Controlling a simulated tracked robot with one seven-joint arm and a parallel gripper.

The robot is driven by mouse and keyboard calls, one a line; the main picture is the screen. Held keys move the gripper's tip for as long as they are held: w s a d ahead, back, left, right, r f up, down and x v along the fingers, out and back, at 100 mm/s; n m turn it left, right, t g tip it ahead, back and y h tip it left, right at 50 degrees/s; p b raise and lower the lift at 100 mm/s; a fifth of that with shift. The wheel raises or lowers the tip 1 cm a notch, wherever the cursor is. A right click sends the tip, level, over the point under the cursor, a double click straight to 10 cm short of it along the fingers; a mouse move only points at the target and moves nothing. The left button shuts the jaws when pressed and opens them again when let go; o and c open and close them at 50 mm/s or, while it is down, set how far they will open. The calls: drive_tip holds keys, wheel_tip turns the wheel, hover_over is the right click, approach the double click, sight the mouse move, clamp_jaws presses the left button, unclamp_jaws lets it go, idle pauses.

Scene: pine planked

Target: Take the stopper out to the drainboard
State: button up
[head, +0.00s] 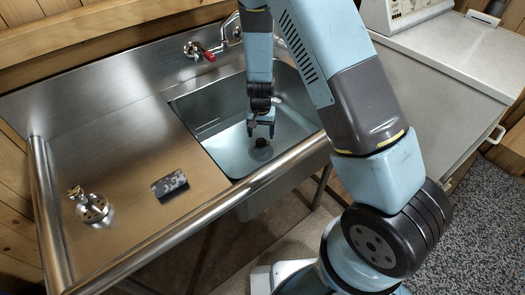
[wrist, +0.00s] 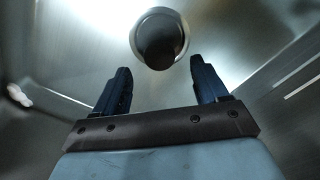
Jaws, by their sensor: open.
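The stopper (head: 261,142) is a small dark knob low in the steel sink basin, just below my gripper in the head view. In the wrist view the dark round stopper (wrist: 160,46) sits inside a shiny drain ring (wrist: 141,24), beyond the fingertips. My gripper (head: 260,133) points down into the basin. Its two dark fingers are spread apart with nothing between them in the wrist view (wrist: 159,68). The drainboard (head: 110,150) is the flat steel area to the left of the basin.
A tap with a red handle (head: 208,56) is behind the basin. A small white object (wrist: 18,95) shows at the wrist view's left. The drainboard's back is clear.

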sight(261, 140)
drive_tip(key=shift+w+f, duration=0.15)
drive_tip(key=shift+f, duration=3.55)
drive_tip(key=shift+c, duration=0.2)
drive_tip(key=c, duration=1.1)
